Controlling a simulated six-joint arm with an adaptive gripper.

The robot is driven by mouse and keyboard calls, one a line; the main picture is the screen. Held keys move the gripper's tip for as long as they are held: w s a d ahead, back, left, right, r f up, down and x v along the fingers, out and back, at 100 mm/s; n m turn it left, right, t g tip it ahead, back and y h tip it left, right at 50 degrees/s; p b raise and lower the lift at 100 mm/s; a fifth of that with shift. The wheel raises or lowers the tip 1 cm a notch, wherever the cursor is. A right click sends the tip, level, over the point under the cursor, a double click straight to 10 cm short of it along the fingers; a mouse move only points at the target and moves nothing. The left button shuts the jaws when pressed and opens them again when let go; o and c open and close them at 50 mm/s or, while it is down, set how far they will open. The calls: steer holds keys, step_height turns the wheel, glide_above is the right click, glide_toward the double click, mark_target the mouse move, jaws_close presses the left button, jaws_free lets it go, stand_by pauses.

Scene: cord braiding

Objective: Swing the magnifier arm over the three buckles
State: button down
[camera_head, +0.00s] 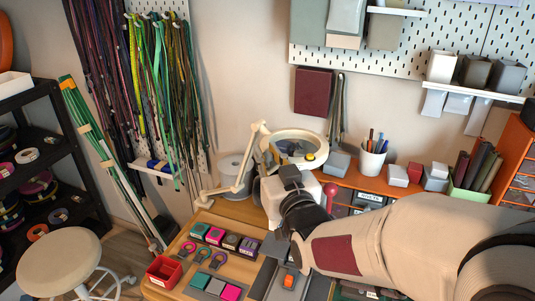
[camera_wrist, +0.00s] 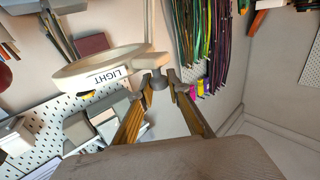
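The cream magnifier has a ring head (camera_head: 297,148) and a jointed arm (camera_head: 243,172) standing at the back left of the bench. Its ring, marked LIGHT, fills the upper left of the wrist view (camera_wrist: 105,72). Three buckles, a pink-purple one (camera_head: 187,249), a middle one (camera_head: 202,254) and a right one (camera_head: 218,260), lie in a row on the bench, left of my arm. The ring is behind and right of them. My gripper (camera_wrist: 158,84) has its brass-coloured fingers either side of a small grey knob under the ring's tab. Contact is unclear. The head view mostly hides the fingers.
Several coloured blocks (camera_head: 215,236) stand behind the buckles. A red tray (camera_head: 164,270) lies left of them, and more coloured pieces (camera_head: 214,287) in front. A white cup of pens (camera_head: 373,160) and an orange shelf are at the back right. Cords (camera_head: 165,85) hang at the back left.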

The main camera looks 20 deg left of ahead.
steer(key=shift+s+a, duration=0.1)
steer(key=shift+s, duration=0.05)
steer(key=s+a+m+t+h, duration=0.2)
steer(key=s+a+h, duration=0.3)
steer(key=s+a, duration=0.3)
steer(key=s+a+m+t+h, duration=0.1)
steer(key=s+a+m+h, duration=0.4)
steer(key=s+a, duration=0.3)
steer(key=shift+s+a+r+m+t+h, duration=0.2)
steer(key=shift+a+m+t+h, duration=0.15)
steer(key=shift+a, duration=1.95)
stand_by(0.4)
steer(key=c, duration=2)
jaws_free()
steer(key=shift+c, duration=0.2)
steer(key=shift+o, duration=0.7)
steer(key=shift+f, duration=0.1)
